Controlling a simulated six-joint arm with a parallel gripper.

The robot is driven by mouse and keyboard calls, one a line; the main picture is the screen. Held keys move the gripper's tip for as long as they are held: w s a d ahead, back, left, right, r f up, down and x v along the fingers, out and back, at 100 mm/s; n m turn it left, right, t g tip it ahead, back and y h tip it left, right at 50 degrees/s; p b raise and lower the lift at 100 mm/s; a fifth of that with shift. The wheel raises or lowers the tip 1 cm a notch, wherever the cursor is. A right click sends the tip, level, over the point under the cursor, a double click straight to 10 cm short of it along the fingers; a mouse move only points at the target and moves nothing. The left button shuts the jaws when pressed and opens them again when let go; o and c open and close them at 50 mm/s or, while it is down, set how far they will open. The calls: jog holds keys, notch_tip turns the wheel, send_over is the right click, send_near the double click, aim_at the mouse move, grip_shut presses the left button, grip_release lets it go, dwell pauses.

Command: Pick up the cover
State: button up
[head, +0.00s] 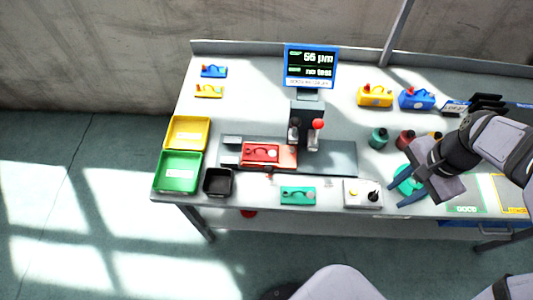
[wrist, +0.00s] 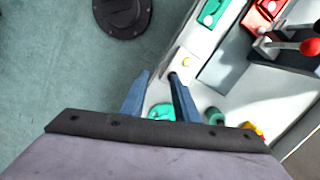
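No part in view is labelled as the cover, so I cannot tell for sure which one it is. A round teal piece (head: 408,181) lies on the bench at the right, partly hidden by my gripper (head: 396,193). In the wrist view, the teal piece (wrist: 161,112) shows between the two blue fingers of my gripper (wrist: 160,76), partly hidden by them. The fingers are apart with nothing visibly held between them. I cannot tell how high they are above the piece.
A white block (head: 362,193) with a black knob and a teal block (head: 298,195) lie along the front edge. Small teal (head: 378,138) and dark red (head: 405,139) round parts stand behind. A red block (head: 262,152) sits at the central station, below a screen (head: 310,66). Trays (head: 178,172) stand left.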

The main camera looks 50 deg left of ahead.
jog(key=a+f+m, duration=0.2)
jog(key=a, duration=1)
jog(key=m+g+y+p, duration=0.1)
jog(key=m+p, duration=0.1)
jog(key=m, duration=0.1)
send_over(260, 150)
jog(key=d, duration=0.1)
jog(key=shift+d+f, duration=0.1)
jog(key=shift+f, duration=5.95)
grip_shut()
jog(key=shift+r, duration=0.1)
